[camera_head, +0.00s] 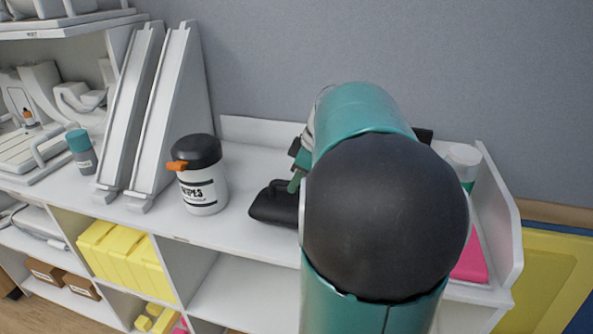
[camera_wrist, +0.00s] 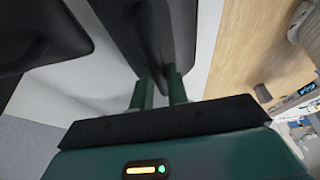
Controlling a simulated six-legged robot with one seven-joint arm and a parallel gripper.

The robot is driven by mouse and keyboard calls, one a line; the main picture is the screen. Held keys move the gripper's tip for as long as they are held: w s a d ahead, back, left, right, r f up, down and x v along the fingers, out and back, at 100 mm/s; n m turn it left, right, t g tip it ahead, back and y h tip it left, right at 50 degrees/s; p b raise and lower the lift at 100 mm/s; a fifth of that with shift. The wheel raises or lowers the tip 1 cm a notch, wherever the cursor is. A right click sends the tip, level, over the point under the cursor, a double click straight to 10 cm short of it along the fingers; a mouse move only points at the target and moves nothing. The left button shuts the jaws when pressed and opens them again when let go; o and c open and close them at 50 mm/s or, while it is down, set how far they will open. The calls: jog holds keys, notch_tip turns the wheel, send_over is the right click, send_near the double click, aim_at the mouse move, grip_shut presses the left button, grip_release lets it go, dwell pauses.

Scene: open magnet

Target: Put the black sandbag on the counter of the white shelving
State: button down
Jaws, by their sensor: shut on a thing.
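The black sandbag (camera_head: 272,204) is at the front of the white shelving's counter (camera_head: 243,232), right of the wipes tub; my arm hides its right part. In the wrist view, the green fingers of my gripper (camera_wrist: 160,92) are closed on the raised ridge of a black sandbag (camera_wrist: 115,22). In the head view, part of my gripper (camera_head: 297,180) shows just above the bag, mostly behind my arm. I cannot tell whether the bag rests fully on the counter. Another dark shape (camera_wrist: 35,35) fills the wrist view's upper left.
A wipes tub (camera_head: 201,175) with an orange tab stands close left of the bag. White sloped rails (camera_head: 160,115) and a teal-capped bottle (camera_head: 81,150) are farther left. A white-lidded container (camera_head: 463,160) and pink item (camera_head: 470,258) are at the right end. Yellow items (camera_head: 122,258) fill a lower shelf.

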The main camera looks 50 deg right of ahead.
jog(key=shift+f, duration=1.05)
jog(key=c, duration=1.4)
grip_release()
jog(key=shift+f, duration=0.2)
jog(key=shift+o, duration=0.2)
jog(key=v, duration=1.2)
jog(key=shift+r, duration=0.15)
jog(key=w+a+f+m, duration=0.1)
jog(key=w+a, duration=0.1)
jog(key=a, duration=0.9)
jog(key=s+a+f+m, duration=0.1)
jog(key=s+a+f, duration=0.1)
jog(key=a, duration=0.5)
jog(key=s+a+f+m+t+h, duration=0.1)
jog(key=a+f, duration=0.3)
jog(key=a, duration=0.4)
jog(key=s+a+f+m+h, duration=0.1)
jog(key=s+a+f+m, duration=0.1)
jog(key=a, duration=0.5)
jog(key=shift+s+a+f+t, duration=0.3)
jog(key=shift+s+f, duration=0.5)
jog(key=shift+f, duration=0.05)
